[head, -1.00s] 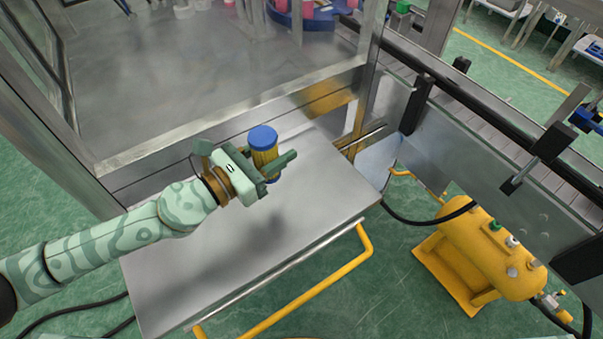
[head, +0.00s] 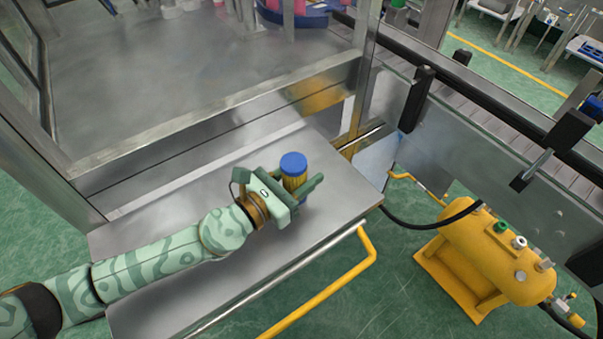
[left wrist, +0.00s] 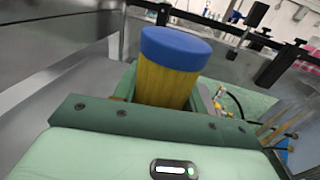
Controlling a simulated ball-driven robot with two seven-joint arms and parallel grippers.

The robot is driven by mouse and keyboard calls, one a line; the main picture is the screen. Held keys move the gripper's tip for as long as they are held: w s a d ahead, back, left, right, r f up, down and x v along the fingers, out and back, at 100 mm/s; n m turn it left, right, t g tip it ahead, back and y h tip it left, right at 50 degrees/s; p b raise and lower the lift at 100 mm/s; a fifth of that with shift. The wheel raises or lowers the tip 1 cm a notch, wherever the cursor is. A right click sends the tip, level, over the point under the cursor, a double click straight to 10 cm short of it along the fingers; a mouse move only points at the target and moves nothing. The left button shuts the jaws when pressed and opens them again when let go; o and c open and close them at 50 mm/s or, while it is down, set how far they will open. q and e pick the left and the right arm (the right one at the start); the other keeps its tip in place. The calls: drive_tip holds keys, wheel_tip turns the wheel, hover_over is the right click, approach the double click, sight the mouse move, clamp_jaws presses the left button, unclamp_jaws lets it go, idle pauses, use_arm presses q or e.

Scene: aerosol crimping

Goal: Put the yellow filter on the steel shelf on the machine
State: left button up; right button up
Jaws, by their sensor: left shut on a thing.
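The yellow filter (head: 294,180) has a blue cap and a yellow pleated body. My left gripper (head: 299,187) is shut around its body and holds it upright over the steel shelf (head: 190,290) on the front of the machine. I cannot tell whether its base touches the shelf, as the gripper hides part of it. In the left wrist view the filter (left wrist: 168,78) stands between the green fingers, blue cap on top. My right gripper is not in view.
The machine's steel housing (head: 200,70) rises behind the shelf. A yellow rail (head: 330,297) runs along the shelf's front. A yellow tank (head: 490,255) with valves stands on the green floor at right. A conveyor (head: 480,100) lies at upper right. The shelf's left part is bare.

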use_arm(q)
drive_tip(key=shift+f, duration=0.25)
drive_tip(key=o, duration=1)
drive_tip(key=shift+r, duration=0.35)
drive_tip(key=v, duration=0.3)
drive_tip(key=b+v, duration=0.1)
drive_tip(key=v, duration=0.3)
drive_tip(key=b+v, duration=0.1)
drive_tip(key=v, duration=0.3)
drive_tip(key=shift+s+a+f, duration=0.1)
drive_tip(key=shift+f, duration=0.2)
drive_tip(key=shift+s+a+r, duration=0.2)
drive_tip(key=shift+s+a, duration=0.05)
drive_tip(key=shift+a, duration=0.05)
